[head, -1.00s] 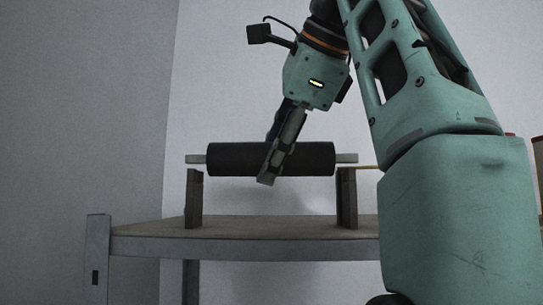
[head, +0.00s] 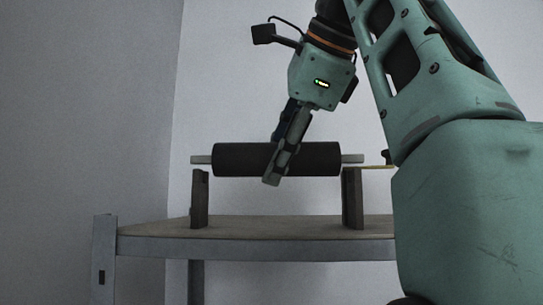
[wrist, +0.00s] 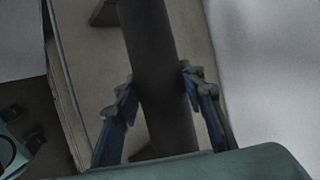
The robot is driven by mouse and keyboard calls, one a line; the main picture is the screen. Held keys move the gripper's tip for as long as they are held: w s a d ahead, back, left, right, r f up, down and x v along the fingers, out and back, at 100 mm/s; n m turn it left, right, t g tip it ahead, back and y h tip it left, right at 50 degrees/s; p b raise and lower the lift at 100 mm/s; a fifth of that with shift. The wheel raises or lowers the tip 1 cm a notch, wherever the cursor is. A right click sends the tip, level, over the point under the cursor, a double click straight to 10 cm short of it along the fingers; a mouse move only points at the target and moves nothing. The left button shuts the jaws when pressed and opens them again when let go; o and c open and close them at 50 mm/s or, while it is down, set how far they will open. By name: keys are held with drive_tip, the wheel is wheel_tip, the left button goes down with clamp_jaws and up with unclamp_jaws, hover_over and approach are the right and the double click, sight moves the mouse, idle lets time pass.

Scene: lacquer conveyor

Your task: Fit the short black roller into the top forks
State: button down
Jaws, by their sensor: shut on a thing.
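A black roller (head: 236,159) with pale shaft ends lies level in my gripper (head: 277,165), which is shut on it near its middle. In the head view its shaft ends are just above the tops of two upright forks, the left fork (head: 200,199) and the right fork (head: 352,198). The left shaft end seems slightly above its fork; whether the right end touches its fork I cannot tell. In the wrist view the roller (wrist: 158,75) runs between my two blue-grey fingers, and my gripper (wrist: 158,92) hides part of its sides.
The forks stand on a brown tabletop (head: 270,226) with a grey metal edge and a post (head: 104,262) at its left. A thin yellow item (head: 378,167) shows behind the right fork. Plain walls stand behind, and the board between the forks looks clear.

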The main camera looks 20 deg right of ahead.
drive_tip(key=shift+f+b, duration=1.3)
drive_tip(key=shift+f, duration=0.1)
drive_tip(key=c, duration=1.2)
unclamp_jaws()
drive_tip(key=shift+a, duration=0.1)
